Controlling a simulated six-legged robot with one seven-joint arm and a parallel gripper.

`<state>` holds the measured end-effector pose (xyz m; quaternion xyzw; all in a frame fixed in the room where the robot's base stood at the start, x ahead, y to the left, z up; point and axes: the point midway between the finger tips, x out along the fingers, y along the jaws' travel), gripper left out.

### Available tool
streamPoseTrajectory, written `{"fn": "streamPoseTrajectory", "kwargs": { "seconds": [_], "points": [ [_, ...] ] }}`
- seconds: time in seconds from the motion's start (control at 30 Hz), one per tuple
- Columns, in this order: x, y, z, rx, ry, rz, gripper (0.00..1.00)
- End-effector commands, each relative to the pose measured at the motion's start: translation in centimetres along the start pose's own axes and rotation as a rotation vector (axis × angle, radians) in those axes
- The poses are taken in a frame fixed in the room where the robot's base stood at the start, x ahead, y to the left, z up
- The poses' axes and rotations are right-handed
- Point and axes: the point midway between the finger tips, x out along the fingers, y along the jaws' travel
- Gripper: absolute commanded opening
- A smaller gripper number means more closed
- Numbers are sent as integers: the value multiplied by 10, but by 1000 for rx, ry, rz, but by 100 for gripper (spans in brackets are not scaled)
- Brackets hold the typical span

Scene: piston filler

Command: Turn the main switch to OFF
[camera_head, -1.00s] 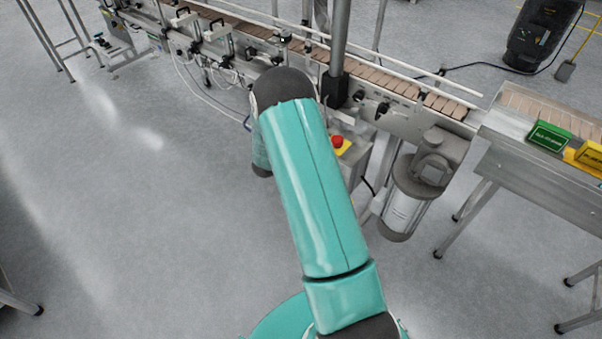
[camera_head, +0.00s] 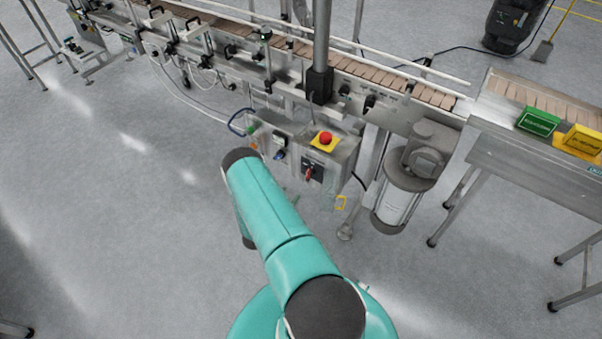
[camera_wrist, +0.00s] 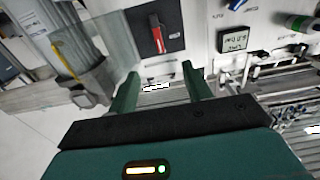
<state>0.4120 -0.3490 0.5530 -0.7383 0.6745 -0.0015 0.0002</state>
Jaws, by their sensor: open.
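The main switch (camera_head: 309,174) has a red handle on a dark plate, on the front of the steel control box (camera_head: 338,160). In the wrist view the switch handle (camera_wrist: 157,38) runs nearly up and down in the picture, slightly tilted; its position marking is unreadable. My gripper (camera_wrist: 160,72) is open, its two green fingers spread apart and empty. The switch shows just beyond the fingertips, about in line with the gap between them. The handle is not between the fingers, and I see no contact. In the head view my arm hides most of the gripper.
A red emergency stop (camera_head: 325,138) on a yellow base sits atop the box. A small display (camera_wrist: 236,39) and a green knob (camera_wrist: 299,23) are beside the switch. A see-through item (camera_wrist: 75,65) with a yellow strip is at left. A motor (camera_head: 408,180) stands right of the box.

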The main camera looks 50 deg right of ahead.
Motion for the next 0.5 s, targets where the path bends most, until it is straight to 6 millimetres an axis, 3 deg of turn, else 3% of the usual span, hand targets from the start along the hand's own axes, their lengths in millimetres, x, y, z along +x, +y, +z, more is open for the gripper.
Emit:
{"fn": "streamPoseTrajectory", "kwargs": {
  "seconds": [0.5],
  "points": [
    [97,2,0,2,-1,4,49]
  ]
}}
